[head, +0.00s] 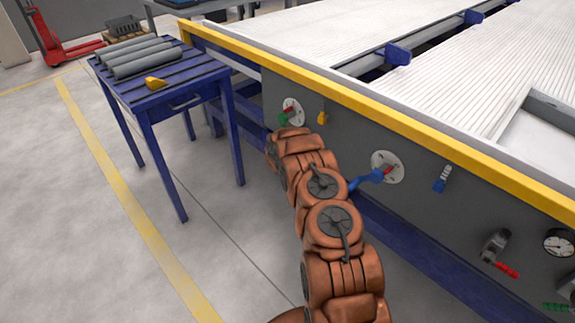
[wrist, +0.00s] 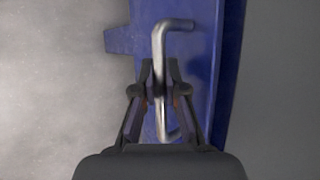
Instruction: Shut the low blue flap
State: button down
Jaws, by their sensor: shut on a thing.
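In the wrist view, the blue flap (wrist: 198,70) fills the middle as a flat blue panel. A bent bare metal handle (wrist: 160,48) stands on it, running up and down the picture. My gripper (wrist: 160,80) has its two fingers on either side of the handle and is shut on it. In the head view, my arm reaches down to the low front side of the machine, and its links hide my gripper and the handle. I cannot tell from these views how far the flap stands open.
The machine's grey side panel (head: 345,180) carries valves and a blue lever (head: 368,181) close beside my arm. A yellow rail (head: 400,120) runs along its top. A blue table (head: 190,90) with grey pipes (head: 150,60) stands at the left. The floor before it is clear.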

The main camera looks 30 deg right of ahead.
jog(key=shift+d+r, duration=0.1)
jog(key=shift+d, duration=0.05)
jog(key=c, duration=1.2)
grip_release()
jog(key=shift+s+a+r, duration=0.25)
jog(key=shift+a+r, duration=0.05)
jog(key=shift+a, duration=0.1)
jog(key=v, duration=1.1)
